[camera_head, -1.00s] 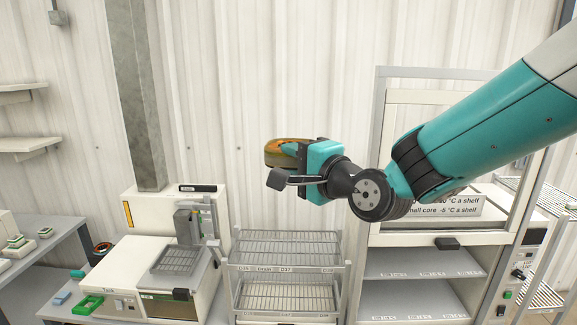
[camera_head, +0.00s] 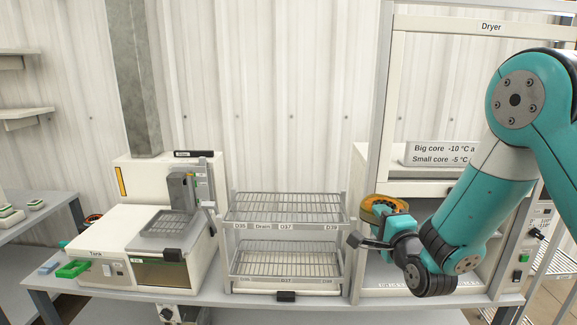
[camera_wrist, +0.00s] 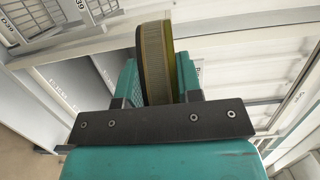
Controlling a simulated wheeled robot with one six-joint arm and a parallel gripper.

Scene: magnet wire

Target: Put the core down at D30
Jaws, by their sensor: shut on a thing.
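My gripper (camera_head: 386,218) is shut on the core (camera_head: 383,202), an orange-brown ring. It holds the core in front of the left part of the dryer's open lower bay. In the wrist view the core (camera_wrist: 155,62) stands on edge between the two teal fingers of my gripper (camera_wrist: 160,80). The dryer (camera_head: 398,55) stands at the right, with a raised glazed door. Its shelves (camera_wrist: 58,82) carry small labels, too small to read. I cannot make out a D30 label. My arm hides much of the dryer in the head view.
The two-tier drain rack (camera_head: 285,228) stands just left of the dryer, with wire shelves and labels such as D37. The tank unit (camera_head: 115,245) is further left. Dryer posts and shelf edges lie close to the gripper.

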